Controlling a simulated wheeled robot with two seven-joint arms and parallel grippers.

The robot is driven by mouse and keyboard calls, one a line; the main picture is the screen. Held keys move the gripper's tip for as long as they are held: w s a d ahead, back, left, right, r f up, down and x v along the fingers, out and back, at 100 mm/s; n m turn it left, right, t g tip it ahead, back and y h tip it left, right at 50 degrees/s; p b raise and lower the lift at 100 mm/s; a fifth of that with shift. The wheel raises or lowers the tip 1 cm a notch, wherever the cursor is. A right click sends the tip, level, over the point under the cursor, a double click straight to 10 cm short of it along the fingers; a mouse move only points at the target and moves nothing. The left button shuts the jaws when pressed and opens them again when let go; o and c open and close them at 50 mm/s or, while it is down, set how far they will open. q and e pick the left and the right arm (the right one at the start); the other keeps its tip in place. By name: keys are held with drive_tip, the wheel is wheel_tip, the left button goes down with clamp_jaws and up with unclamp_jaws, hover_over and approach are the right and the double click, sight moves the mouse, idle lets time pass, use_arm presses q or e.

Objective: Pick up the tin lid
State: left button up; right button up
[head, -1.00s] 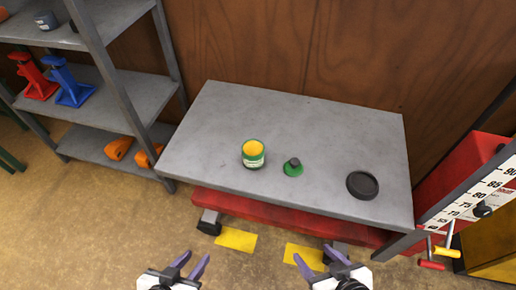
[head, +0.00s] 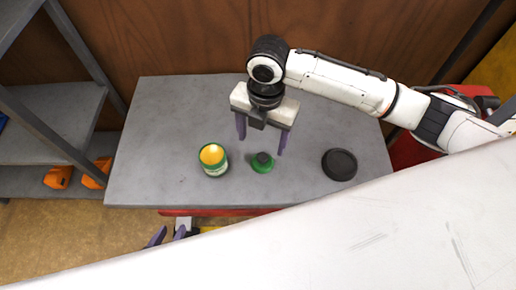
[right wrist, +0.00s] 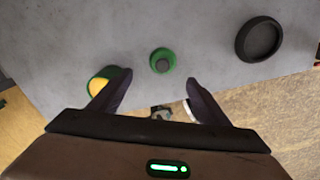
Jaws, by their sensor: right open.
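The tin lid (head: 262,163) is a small green disc with a dark knob, lying flat on the grey bench top, knob up. It also shows in the right wrist view (right wrist: 162,61), just beyond and between the fingertips. My right gripper (head: 261,145) is open and empty, its fingers pointing down above the bench by the lid; I cannot tell the exact height. The open green tin (head: 214,161), yellow inside, stands left of the lid. My left gripper (head: 167,236) is open and empty in front of the bench, partly hidden.
A round black dish (head: 340,165) lies right of the lid on the bench (head: 150,120). Metal shelves (head: 50,125) with orange things (head: 58,177) stand at the left. A wooden wall (head: 180,40) is behind. A white surface near the camera hides the lower right.

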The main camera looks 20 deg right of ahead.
sight(263, 157)
drive_tip(key=shift+w+d, duration=0.2)
drive_tip(key=shift+d, duration=0.2)
drive_tip(key=shift+f+n, duration=0.3)
drive_tip(key=f, duration=0.3)
drive_tip(key=f+b, duration=0.1)
drive_tip(key=f, duration=0.5)
drive_tip(key=shift+s+a+b, duration=0.25)
drive_tip(key=shift+b, duration=0.05)
drive_tip(key=c, duration=1.2)
drive_tip(key=shift+o, duration=0.2)
